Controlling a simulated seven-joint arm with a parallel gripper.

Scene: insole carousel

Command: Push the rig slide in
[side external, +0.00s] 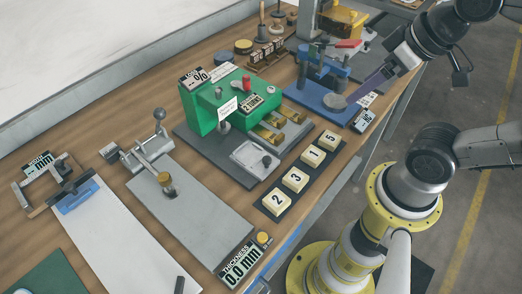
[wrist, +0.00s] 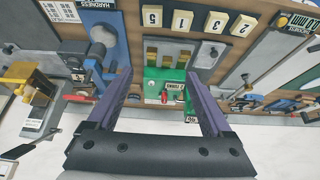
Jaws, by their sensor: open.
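The green rig (side external: 207,113) stands on a dark base plate near the middle of the bench, with a red knob on top. A pale, clear-looking slide plate (side external: 247,155) with a dark knob sticks out at its front; I take this to be the rig slide. In the wrist view the green rig (wrist: 152,88) shows between my fingers, and the slide plate (wrist: 206,55) lies beyond the right finger. My gripper (side external: 352,98) has long purple fingers, above the blue device's right end and away from the slide. In the wrist view my gripper (wrist: 158,72) is open and empty.
Numbered blocks (side external: 313,155) line a dark strip at the bench's front edge. A blue device (side external: 318,93) stands right of the rig. A grey plate with a clamp (side external: 200,205) and a white board (side external: 115,240) lie to the left.

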